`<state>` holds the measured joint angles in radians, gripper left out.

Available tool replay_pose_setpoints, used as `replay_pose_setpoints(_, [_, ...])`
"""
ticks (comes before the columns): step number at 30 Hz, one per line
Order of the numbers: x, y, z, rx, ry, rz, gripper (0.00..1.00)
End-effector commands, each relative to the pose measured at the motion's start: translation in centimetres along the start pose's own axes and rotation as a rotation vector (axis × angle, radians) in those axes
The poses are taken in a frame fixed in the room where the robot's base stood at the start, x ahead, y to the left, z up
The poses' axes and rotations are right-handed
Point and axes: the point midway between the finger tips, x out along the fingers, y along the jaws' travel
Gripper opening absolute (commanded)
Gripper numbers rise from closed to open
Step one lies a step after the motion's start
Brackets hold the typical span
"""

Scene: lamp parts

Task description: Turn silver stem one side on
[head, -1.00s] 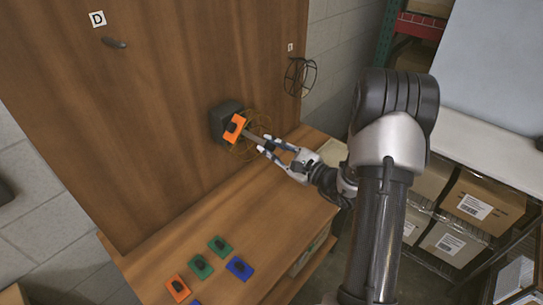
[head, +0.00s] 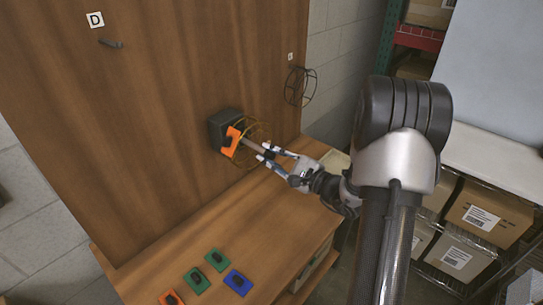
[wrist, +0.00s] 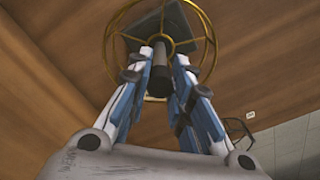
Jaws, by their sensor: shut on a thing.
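The silver stem (head: 252,144) shows as a short grey rod running from my gripper (head: 268,153) toward the wall panel. My gripper is shut on its near end. In the wrist view, the stem (wrist: 160,65) is dark grey and lies between the blue and white fingers (wrist: 160,88). A gold wire cage (head: 263,128) surrounds the stem's far part. Whether the orange piece touches the box is unclear.
A black wire cage (head: 300,86) hangs on the panel's right edge. Green (head: 213,260), blue (head: 238,282) and orange (head: 171,298) plates with dark knobs lie on the wooden bench (head: 270,215). A dark hook (head: 111,43) is under label D. The bench's right part is clear.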

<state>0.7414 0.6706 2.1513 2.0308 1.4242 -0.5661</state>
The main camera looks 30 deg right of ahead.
Motion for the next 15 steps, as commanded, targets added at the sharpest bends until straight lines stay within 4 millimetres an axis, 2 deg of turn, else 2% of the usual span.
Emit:
replay_pose_setpoints(10, [0.02, -0.04, 0.04, 0.0, -0.001, -0.001, 0.41])
replay_pose_setpoints(15, [0.01, -0.02, 0.02, 0.001, -0.001, -0.001, 0.41])
